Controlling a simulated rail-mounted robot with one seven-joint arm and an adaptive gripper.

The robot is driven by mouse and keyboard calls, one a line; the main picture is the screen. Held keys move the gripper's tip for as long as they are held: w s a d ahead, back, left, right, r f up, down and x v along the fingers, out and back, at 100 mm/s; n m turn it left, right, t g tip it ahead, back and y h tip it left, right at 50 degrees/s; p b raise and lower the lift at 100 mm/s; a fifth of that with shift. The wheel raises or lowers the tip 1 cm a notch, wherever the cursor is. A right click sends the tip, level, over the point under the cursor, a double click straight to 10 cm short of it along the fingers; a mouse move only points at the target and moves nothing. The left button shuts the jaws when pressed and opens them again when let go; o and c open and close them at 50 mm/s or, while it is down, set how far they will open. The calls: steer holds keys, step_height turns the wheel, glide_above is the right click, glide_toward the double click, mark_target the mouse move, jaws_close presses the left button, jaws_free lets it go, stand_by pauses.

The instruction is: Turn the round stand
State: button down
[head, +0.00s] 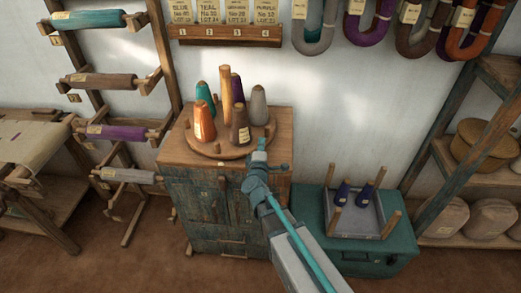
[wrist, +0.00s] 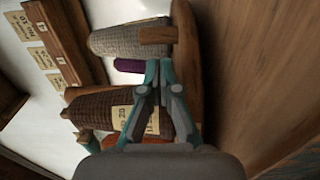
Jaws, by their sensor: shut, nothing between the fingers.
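The round stand (head: 232,150) is a wooden disc on top of a wooden cabinet, with small pegs at its rim. It carries several upright yarn cones: teal (head: 205,95), orange (head: 204,124), purple (head: 237,88), brown (head: 239,128) and grey (head: 258,106), around a wooden centre post (head: 226,90). My gripper (head: 261,147) is at the stand's front right edge, fingers together and empty. In the wrist view, my closed fingertips (wrist: 159,66) lie between the grey cone (wrist: 130,38) and the brown cone (wrist: 98,108), with a wooden peg (wrist: 157,34) just beyond. I cannot tell whether they touch the stand.
The cabinet (head: 215,200) stands against a white wall. A rack of yarn rolls (head: 100,80) is at left. A teal chest (head: 365,250) with a grey tray (head: 355,217) is at right. Shelves (head: 490,200) fill the far right. Numbered tags hang above.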

steer(key=w, duration=0.3)
steer(key=shift+w+d, duration=0.1)
steer(key=shift+w, duration=0.25)
steer(key=shift+d, duration=0.1)
